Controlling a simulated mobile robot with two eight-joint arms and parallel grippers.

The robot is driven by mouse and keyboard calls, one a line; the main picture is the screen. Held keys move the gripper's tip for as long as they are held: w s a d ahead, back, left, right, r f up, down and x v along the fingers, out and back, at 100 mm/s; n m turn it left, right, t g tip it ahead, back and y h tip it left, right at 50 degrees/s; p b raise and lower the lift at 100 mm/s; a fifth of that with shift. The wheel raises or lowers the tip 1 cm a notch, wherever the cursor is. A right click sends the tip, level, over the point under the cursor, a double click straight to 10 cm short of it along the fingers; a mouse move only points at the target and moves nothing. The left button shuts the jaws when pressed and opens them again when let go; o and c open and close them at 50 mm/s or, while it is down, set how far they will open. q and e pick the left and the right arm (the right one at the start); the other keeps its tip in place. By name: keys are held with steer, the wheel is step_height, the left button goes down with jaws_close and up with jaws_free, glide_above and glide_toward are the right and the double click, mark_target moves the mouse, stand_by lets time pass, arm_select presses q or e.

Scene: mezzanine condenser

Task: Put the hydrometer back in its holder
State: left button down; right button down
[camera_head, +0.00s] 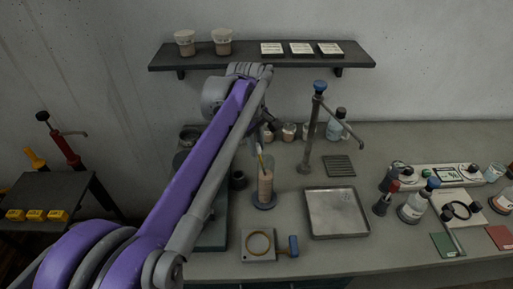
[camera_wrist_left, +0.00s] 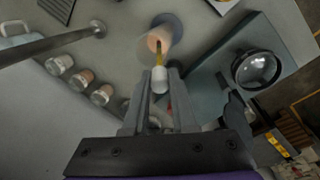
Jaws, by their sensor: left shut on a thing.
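The hydrometer (camera_wrist_left: 159,78) has a pale rounded upper end and a yellow stem. My left gripper (camera_wrist_left: 160,90) is shut on its pale end in the left wrist view. The lower part points into a clear cylinder of pinkish liquid (camera_head: 265,187) on a blue base. In the head view the hydrometer (camera_head: 260,155) shows just above that cylinder's mouth, its lower end in or over it. My left arm hides most of the left gripper there. My right gripper is not in view.
Several small jars (camera_head: 288,131) stand at the back. A shallow tray (camera_head: 336,213) lies to the right. A plate with a ring (camera_head: 258,245) lies in front. Bottles (camera_head: 414,207) crowd the right side.

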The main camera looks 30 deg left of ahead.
arm_select(q)
steer(key=shift+r, duration=1.65)
step_height(320, 180, up, 11)
steer(key=shift+r, duration=0.15)
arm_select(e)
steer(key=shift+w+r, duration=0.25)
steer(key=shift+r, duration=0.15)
arm_select(q)
steer(key=shift+a, duration=0.1)
